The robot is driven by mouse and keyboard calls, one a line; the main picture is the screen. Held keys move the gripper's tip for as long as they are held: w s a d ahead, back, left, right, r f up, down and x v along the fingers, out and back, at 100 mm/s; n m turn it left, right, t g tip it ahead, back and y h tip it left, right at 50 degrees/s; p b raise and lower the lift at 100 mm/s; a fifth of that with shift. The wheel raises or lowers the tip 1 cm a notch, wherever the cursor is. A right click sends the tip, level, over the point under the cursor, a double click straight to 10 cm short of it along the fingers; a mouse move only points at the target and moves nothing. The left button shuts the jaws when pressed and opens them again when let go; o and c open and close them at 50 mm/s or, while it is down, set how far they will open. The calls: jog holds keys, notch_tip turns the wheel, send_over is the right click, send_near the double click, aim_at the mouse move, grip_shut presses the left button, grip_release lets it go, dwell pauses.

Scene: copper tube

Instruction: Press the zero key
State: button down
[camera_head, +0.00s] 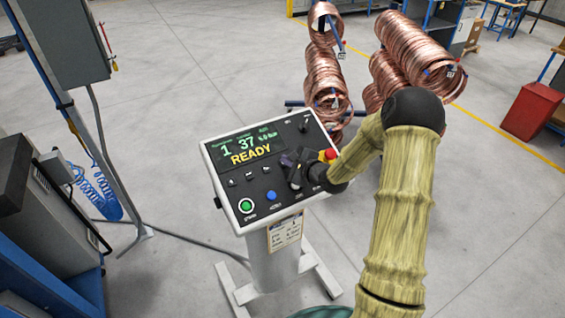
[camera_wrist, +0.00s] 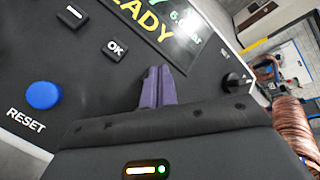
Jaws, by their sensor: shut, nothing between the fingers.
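The control panel (camera_head: 222,165) stands on a pedestal, its display (camera_head: 245,146) reading "1", "37" and "READY". My gripper (camera_head: 289,160) is over the right part of the panel face, fingers shut and empty. In the wrist view the purple fingers (camera_wrist: 158,72) lie together in front of the panel, right of the OK key (camera_wrist: 115,49). I cannot tell whether the tips touch the panel. No key that I can read as zero shows; my gripper hides part of the face.
A blue RESET button (camera_wrist: 43,95) and a dash key (camera_wrist: 72,14) show in the wrist view. The panel also has a green button (camera_head: 246,205) and a red emergency stop (camera_head: 329,154) close to my gripper. Copper coils (camera_head: 325,75) stand behind.

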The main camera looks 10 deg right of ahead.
jog(key=shift+w+f, duration=0.2)
jog(key=shift+f, duration=0.25)
dwell(0.7)
jog(key=shift+s+d+r+p, duration=0.1)
jog(key=shift+s+r+p, duration=0.25)
jog(key=shift+r+p, duration=0.45)
jog(key=shift+s+d+r+p, duration=0.1)
jog(key=shift+s+r+p, duration=0.15)
jog(key=shift+r+p, duration=0.6)
jog(key=r, duration=0.1)
jog(key=s+r+p, duration=0.1)
jog(key=r+p, duration=0.1)
jog(key=shift+s+d, duration=0.2)
jog(key=shift+s, duration=0.05)
jog(key=shift+f, duration=0.1)
